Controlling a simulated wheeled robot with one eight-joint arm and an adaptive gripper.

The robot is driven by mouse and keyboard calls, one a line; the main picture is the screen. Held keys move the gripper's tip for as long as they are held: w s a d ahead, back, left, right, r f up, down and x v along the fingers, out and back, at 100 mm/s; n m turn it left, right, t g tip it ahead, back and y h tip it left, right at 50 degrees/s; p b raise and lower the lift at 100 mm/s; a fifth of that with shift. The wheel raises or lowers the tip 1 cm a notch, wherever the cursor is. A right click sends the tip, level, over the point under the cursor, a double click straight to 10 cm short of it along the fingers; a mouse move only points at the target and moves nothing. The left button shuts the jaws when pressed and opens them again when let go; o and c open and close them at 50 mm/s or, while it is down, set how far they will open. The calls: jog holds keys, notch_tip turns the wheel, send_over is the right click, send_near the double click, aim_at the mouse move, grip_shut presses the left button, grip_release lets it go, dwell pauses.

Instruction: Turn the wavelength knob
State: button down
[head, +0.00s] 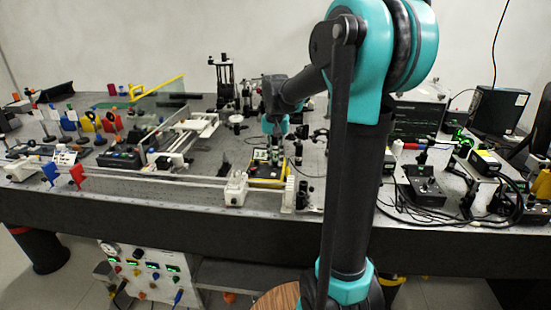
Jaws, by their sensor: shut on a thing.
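My arm crosses the right middle of the head view and reaches over the bench. The gripper is at the instrument's back right, next to the display, and is shut on what appears to be the wavelength knob. The knob itself is hidden by the fingers and too small to make out.
White rails and blocks (236,190) stand left and in front of the instrument. Colored optics mounts (87,122) crowd the bench's left. Black boxes and cables (425,185) fill the right. The dark bench edge (150,210) runs across the front.

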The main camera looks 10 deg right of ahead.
aim_at(276, 161)
jog(key=c, duration=1.5)
grip_release()
jog(key=shift+o, duration=0.2)
jog(key=shift+r, duration=0.15)
notch_tip(276, 161, up, 12)
jog(key=shift+s+f, duration=0.15)
jog(key=shift+f, duration=0.05)
